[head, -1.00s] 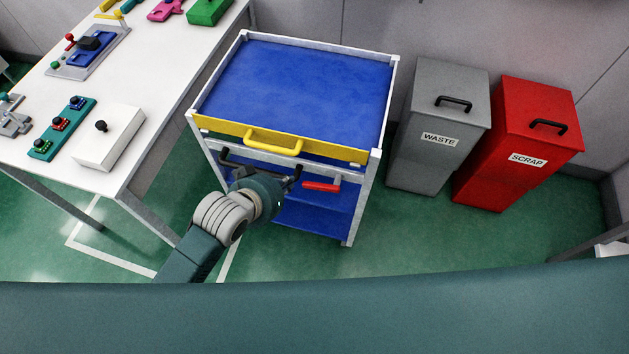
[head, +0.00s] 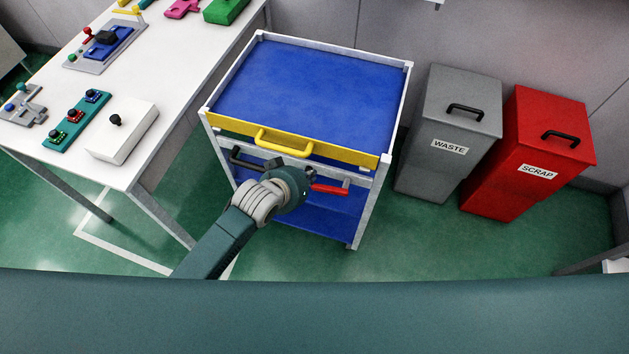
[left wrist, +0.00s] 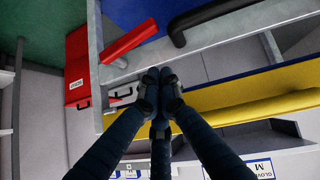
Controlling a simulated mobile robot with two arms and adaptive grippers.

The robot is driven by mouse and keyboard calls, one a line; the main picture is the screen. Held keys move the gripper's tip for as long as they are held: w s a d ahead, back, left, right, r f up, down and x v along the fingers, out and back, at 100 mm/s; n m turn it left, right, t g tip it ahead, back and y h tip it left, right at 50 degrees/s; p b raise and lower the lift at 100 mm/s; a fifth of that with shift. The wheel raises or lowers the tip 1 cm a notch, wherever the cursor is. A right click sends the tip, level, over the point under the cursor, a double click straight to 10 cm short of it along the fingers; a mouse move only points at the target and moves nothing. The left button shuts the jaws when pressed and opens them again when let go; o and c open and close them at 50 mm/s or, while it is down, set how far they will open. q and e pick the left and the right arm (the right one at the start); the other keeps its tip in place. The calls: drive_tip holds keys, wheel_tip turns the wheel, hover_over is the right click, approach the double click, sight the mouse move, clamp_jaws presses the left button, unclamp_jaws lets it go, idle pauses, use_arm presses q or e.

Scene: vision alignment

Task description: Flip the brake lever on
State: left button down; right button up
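The red lever (head: 329,189) is on the front of the blue and white cart, below the yellow drawer front. In the left wrist view the red lever (left wrist: 128,42) lies at the upper left, close to a grey bar. My left gripper (left wrist: 158,78) has its fingertips together with nothing visible between them. The fingertips are near the grey bar, apart from the red lever. In the head view my left wrist covers most of the gripper, just left of the lever. My right gripper is not in view.
The cart (head: 362,215) has a black handle (head: 250,161) and a yellow handle (head: 283,143) near my arm. Grey (head: 450,130) and red (head: 530,150) bins stand to its right. A white table (head: 75,165) with control devices is at left. Green floor is open before the bins.

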sight(314, 183)
use_arm(q)
drive_tip(key=shift+w+d+f+p, duration=0.15)
drive_tip(key=shift+d+f, duration=0.1)
drive_tip(key=shift+f, duration=0.65)
drive_tip(key=shift+w+d+f+p, duration=0.1)
drive_tip(key=shift+w+d+f, duration=0.1)
drive_tip(key=shift+f, duration=0.65)
drive_tip(key=shift+w+d+f+p, duration=0.15)
drive_tip(key=shift+d+f, duration=0.1)
drive_tip(key=shift+f, duration=0.65)
